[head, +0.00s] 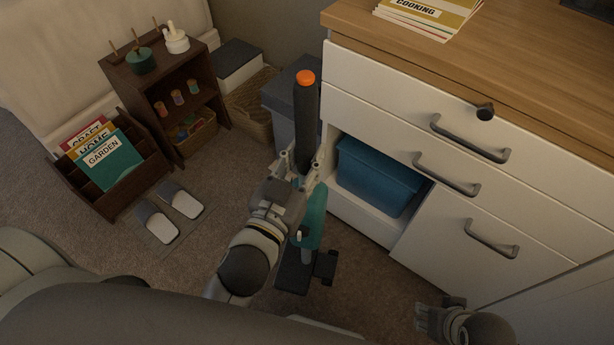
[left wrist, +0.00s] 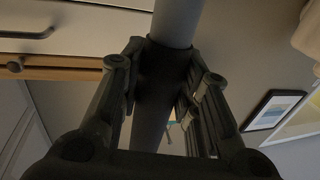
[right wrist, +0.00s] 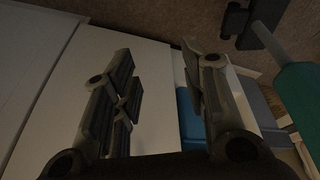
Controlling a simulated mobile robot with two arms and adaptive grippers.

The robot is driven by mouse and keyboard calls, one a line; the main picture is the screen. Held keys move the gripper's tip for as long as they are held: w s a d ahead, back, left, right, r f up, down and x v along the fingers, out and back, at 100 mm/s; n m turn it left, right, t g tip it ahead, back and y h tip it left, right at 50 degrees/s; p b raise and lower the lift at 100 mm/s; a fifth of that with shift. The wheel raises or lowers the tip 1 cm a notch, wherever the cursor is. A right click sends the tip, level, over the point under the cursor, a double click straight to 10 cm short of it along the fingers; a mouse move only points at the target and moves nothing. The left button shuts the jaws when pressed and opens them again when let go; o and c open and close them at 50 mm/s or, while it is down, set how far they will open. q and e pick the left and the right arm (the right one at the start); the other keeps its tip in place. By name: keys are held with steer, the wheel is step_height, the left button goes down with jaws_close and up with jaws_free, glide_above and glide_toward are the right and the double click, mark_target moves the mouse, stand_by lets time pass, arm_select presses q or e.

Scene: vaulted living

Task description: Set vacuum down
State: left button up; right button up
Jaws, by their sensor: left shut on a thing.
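The vacuum (head: 313,215) is an upright stick with a dark handle, an orange tip, a teal body and a dark floor head. It stands nearly upright in front of the white cabinet. My left gripper (head: 303,172) is shut on the handle below the orange tip; the left wrist view shows the fingers on both sides of the handle (left wrist: 158,95). I cannot tell whether the floor head touches the carpet. My right gripper (right wrist: 155,65) is open and empty, low in front of the cabinet. The teal body (right wrist: 303,95) also shows in the right wrist view, apart from that gripper.
The white cabinet (head: 465,215) with a wooden top stands at the right, a blue bin (head: 378,178) in its open cubby. A grey box (head: 290,105) stands beside it. Slippers (head: 180,200), a book rack (head: 118,190) and a small shelf (head: 150,85) are at the left. Carpet (head: 225,185) is clear between.

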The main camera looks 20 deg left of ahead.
arm_select(q)
steer(key=w+a+f+b, duration=0.3)
steer(key=w+f+b, duration=0.1)
steer(key=w+f, duration=0.4)
step_height(320, 180, down, 2)
steer(key=shift+w+f+b, duration=0.1)
steer(key=shift+w+b, duration=0.1)
steer(key=shift+b, duration=0.1)
arm_select(e)
steer(key=w+a+r+t+y, duration=0.1)
steer(key=w+r+t, duration=0.3)
steer(key=w, duration=0.4)
steer(key=shift+a+r+t, duration=0.25)
steer(key=shift+a+t, duration=0.25)
steer(key=shift+a, duration=0.35)
arm_select(q)
steer(key=shift+a, duration=0.1)
steer(key=o, duration=1)
steer(key=shift+s+f, duration=0.1)
steer(key=shift+f, duration=0.15)
